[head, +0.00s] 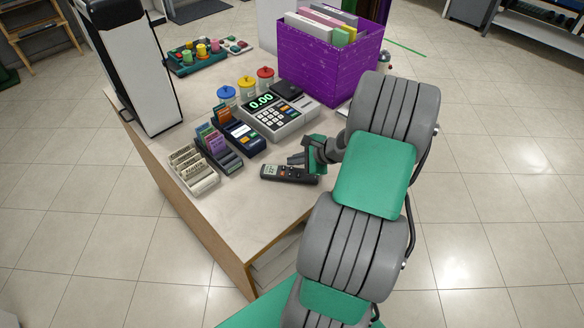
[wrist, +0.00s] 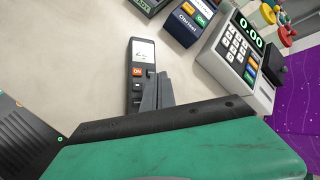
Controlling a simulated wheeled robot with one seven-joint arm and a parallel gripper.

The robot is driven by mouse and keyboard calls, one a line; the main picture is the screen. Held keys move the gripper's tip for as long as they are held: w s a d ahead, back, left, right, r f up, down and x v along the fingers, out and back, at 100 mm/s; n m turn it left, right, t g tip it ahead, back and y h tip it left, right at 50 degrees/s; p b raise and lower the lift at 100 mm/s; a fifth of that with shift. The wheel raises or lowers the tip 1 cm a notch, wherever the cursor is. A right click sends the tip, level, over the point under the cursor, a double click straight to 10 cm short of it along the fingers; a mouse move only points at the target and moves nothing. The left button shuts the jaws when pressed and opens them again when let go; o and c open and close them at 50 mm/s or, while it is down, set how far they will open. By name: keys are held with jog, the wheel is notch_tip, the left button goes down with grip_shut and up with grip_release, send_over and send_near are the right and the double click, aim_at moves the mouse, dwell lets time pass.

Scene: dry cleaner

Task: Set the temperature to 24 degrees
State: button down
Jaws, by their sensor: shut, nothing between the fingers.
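A dark remote (head: 289,174) with a small light screen lies on the counter, near its front edge. In the wrist view the remote (wrist: 137,86) shows a screen, an orange ON button and more dark buttons below it. The screen's digits are too small to read. My gripper (head: 297,160) is at the remote, over its button area, with its fingers together and nothing held. In the wrist view my gripper's fingertips (wrist: 158,80) are beside the lower buttons and hide part of the remote. I cannot tell whether they touch a button.
On the counter (head: 245,215) stand a cash register (head: 277,118) reading 0.00, a card terminal (head: 240,134), card holders (head: 195,172), small lidded jars (head: 246,86) and a purple box of folders (head: 315,62). A tall white machine (head: 140,75) stands at left. The counter's front is clear.

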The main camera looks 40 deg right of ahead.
dwell(0.5)
jog(key=shift+f, duration=0.4)
jog(key=shift+f, duration=0.35)
dwell(0.4)
jog(key=shift+r+p, duration=0.55)
jog(key=shift+r, duration=0.2)
jog(key=shift+r, duration=0.1)
notch_tip(320, 180, up, 5)
jog(key=p, duration=0.4)
